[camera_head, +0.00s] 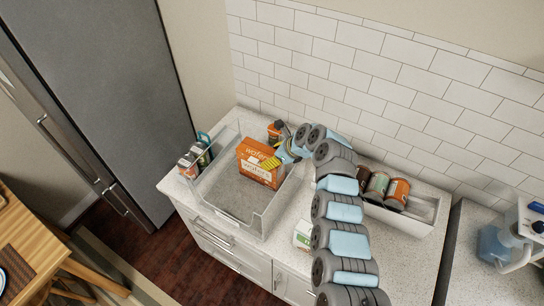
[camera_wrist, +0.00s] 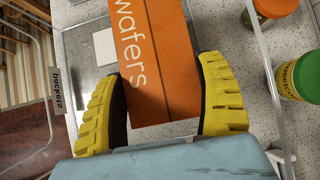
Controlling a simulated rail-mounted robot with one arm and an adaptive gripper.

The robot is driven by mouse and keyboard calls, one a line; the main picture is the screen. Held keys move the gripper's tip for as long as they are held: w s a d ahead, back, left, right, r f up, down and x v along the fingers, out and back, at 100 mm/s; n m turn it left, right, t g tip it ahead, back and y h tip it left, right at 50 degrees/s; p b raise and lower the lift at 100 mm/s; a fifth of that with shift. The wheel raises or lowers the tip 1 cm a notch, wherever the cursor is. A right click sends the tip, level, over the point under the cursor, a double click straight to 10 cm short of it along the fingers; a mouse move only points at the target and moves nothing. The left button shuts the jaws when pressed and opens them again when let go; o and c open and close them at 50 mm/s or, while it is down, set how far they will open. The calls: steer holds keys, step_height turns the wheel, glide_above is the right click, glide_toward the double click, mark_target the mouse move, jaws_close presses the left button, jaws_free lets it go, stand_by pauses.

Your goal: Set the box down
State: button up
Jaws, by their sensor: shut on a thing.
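An orange wafers box (camera_head: 258,168) with a white lower band is in or just above a clear-walled bin (camera_head: 232,216) on the counter. I cannot tell whether the box touches the bin floor. My gripper (camera_head: 271,163) comes from the right with its yellow fingers at the box's right side. In the wrist view my gripper (camera_wrist: 165,100) has one ribbed finger on each side of the box (camera_wrist: 158,55) and is shut on it. The word "wafers" shows on its face. The far end of the box is out of that view.
Several cans (camera_head: 190,164) stand at the bin's left edge. A jar (camera_head: 274,132) stands behind the bin. A white tray (camera_head: 414,216) holds several cans to the right. A green-lidded container (camera_head: 302,236) stands in front. The bin's front floor looks empty.

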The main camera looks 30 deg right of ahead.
steer(key=shift+f, duration=0.15)
steer(key=o, duration=1)
steer(key=shift+s+d+r, duration=0.1)
steer(key=shift+d+r, duration=0.05)
steer(key=shift+r, duration=0.25)
steer(key=shift+v, duration=1.25)
steer(key=shift+b+v, duration=0.45)
steer(key=shift+v, duration=3.9)
steer(key=shift+f, duration=0.1)
